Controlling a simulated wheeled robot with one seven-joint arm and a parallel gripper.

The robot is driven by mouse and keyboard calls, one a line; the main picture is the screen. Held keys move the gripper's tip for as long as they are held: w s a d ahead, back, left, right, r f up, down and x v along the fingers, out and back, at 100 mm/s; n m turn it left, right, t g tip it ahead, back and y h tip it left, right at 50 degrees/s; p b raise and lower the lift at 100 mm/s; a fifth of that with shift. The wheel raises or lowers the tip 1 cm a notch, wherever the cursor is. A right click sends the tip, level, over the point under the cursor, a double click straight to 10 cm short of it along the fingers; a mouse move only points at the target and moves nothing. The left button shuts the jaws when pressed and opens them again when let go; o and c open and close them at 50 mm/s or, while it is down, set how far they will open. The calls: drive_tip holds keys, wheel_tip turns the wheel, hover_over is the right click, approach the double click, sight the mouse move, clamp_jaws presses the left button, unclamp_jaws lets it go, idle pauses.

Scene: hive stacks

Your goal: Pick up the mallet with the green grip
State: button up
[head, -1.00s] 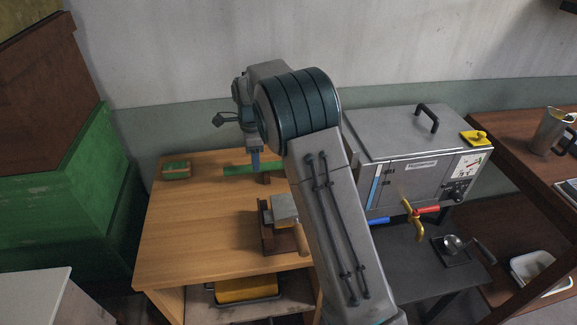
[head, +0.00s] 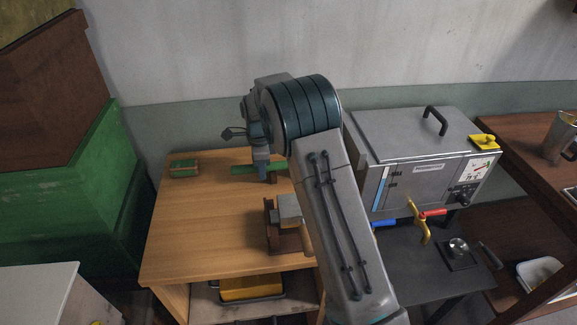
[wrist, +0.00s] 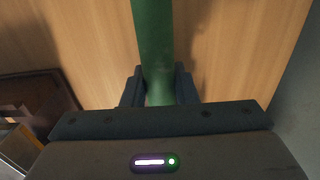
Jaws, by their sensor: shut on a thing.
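The mallet's green grip (head: 243,169) shows near the back of the wooden table, pointing left from my gripper (head: 262,175). In the wrist view the green grip (wrist: 153,45) runs up the picture from between the two fingers of my gripper (wrist: 160,88). The fingers are shut on it, one on each side. The mallet's head is not clearly visible; my arm hides part of that area. I cannot tell whether the grip is clear of the table.
A brown wooden stand with a grey block (head: 290,207) is nearer the front of the wooden table (head: 200,225). A small green-and-brown block (head: 184,167) lies at back left. A metal box (head: 430,160) stands to the right. The table's left middle is clear.

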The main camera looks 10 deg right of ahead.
drive_tip(key=shift+r, duration=0.1)
wheel_tip(320, 180, up, 15)
drive_tip(key=p, duration=0.4)
idle(0.4)
